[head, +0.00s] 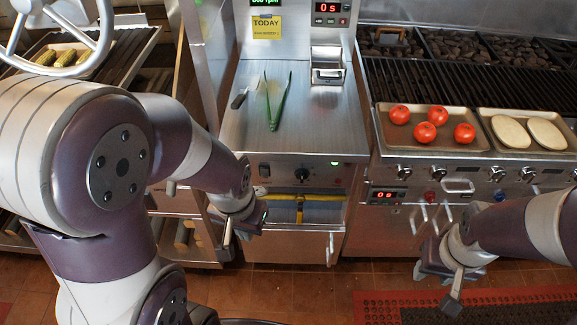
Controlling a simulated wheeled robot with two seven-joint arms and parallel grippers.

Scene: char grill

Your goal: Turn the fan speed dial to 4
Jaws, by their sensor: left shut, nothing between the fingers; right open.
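A black round dial (301,174) sits on the front panel of the steel counter in the middle of the head view. It looks like the fan speed dial, but its marks are too small to read. My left gripper (248,217) is shut and empty, in front of the counter, below and left of the dial and apart from it. My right gripper (441,272) is open and empty, low at the right, in front of the grill and well away from the dial.
The steel counter (330,120) holds green tongs (281,108) and a black-handled tool. A yellow bar (318,197) runs below the dial, and a green-lit switch (335,163) is to its right.

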